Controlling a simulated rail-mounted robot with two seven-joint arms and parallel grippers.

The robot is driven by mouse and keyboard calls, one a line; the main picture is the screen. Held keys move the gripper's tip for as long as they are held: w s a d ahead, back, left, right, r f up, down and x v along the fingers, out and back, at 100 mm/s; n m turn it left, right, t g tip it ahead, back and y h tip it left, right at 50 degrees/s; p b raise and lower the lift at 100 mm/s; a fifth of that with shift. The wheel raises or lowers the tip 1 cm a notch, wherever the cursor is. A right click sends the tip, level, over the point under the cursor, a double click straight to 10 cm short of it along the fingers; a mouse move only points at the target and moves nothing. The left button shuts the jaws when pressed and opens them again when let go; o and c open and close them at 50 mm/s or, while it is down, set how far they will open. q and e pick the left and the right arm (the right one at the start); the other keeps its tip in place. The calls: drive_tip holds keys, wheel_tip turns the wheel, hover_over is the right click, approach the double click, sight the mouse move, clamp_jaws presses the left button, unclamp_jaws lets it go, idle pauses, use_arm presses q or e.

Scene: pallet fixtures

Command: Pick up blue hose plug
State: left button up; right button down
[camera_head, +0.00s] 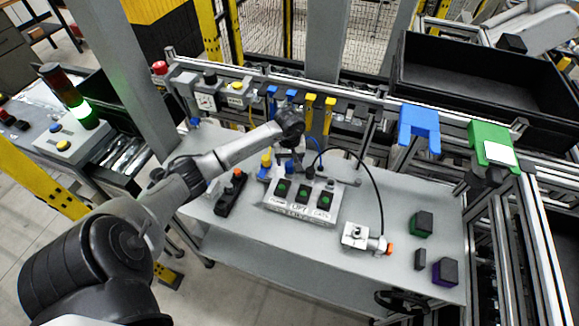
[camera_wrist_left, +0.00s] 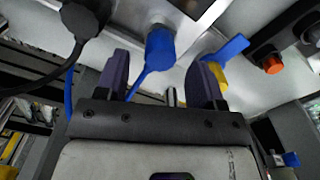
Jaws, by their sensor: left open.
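The blue hose plug (camera_wrist_left: 160,48) shows in the left wrist view, seated at the edge of a grey panel, with a blue strap or hose running from it. My left gripper (camera_wrist_left: 163,78) is open, with one finger on each side of the plug. I cannot tell whether the fingers touch it. In the head view my left gripper (camera_head: 291,162) points down behind the grey button box (camera_head: 300,206) and hides the plug. My right gripper does not show.
A black plug (camera_wrist_left: 80,18) with a cable sits left of the blue one, and a blue-handled yellow valve (camera_wrist_left: 222,65) sits right. In the head view, a metal block (camera_head: 355,236) and dark cubes, including a green-based one (camera_head: 421,223), stand on the grey table (camera_head: 360,275).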

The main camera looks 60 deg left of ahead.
use_arm(q)
drive_tip(key=shift+f, duration=1.45)
drive_tip(key=shift+c, duration=0.3)
drive_tip(key=c, duration=0.9)
drive_tip(key=shift+c, duration=0.2)
drive_tip(key=shift+r, duration=0.15)
drive_tip(key=shift+a+r, duration=0.1)
drive_tip(key=shift+r, duration=0.5)
wheel_tip(320, 180, up, 3)
drive_tip(key=shift+f+b, duration=0.15)
drive_tip(key=shift+b, duration=0.15)
drive_tip(key=w+d+r, duration=0.1)
drive_tip(key=d+r, duration=0.2)
drive_tip(key=d, duration=0.2)
drive_tip(key=w+d+r+b, duration=0.1)
drive_tip(key=w+d+r, duration=0.1)
drive_tip(key=d+r, duration=0.2)
drive_tip(key=shift+w+d, duration=0.25)
drive_tip(key=shift+d, duration=0.9)
